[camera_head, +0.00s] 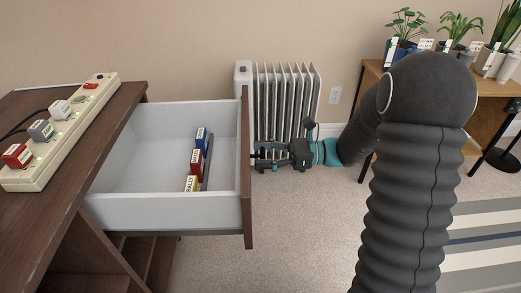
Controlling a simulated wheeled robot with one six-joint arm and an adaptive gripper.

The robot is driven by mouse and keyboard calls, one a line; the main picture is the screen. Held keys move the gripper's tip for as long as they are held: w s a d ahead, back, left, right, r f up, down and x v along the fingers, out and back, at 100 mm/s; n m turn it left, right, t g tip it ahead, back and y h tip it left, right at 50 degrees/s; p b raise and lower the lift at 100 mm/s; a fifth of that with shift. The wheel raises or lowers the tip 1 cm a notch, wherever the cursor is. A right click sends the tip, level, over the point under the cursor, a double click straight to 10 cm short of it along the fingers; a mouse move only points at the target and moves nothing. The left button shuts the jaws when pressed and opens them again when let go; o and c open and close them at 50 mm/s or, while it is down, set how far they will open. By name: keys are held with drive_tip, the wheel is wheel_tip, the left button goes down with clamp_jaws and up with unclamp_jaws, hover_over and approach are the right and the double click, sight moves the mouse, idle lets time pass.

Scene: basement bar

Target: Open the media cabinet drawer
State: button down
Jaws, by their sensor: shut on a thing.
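The media cabinet (112,148) stands at the left, with a dark brown wooden top. Its drawer (165,205) is pulled out to the right, showing a pale grey inside. The drawer's dark brown front (246,190) is seen nearly edge-on. My gripper (262,155) is at the outer face of the drawer front, near its upper middle, and is shut on the drawer's handle. The handle itself is mostly hidden by the fingers.
A power strip (70,128) with several plugs lies on the cabinet top. A white radiator (285,95) stands against the wall behind my gripper. A wooden table (372,72) with potted plants is at the back right. Carpet (300,235) in front is clear, with a striped rug (485,240) at right.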

drive_tip(key=shift+a, duration=0.1)
drive_tip(key=shift+c, duration=1.2)
unclamp_jaws()
drive_tip(key=d, duration=1.2)
drive_tip(key=shift+w, duration=0.35)
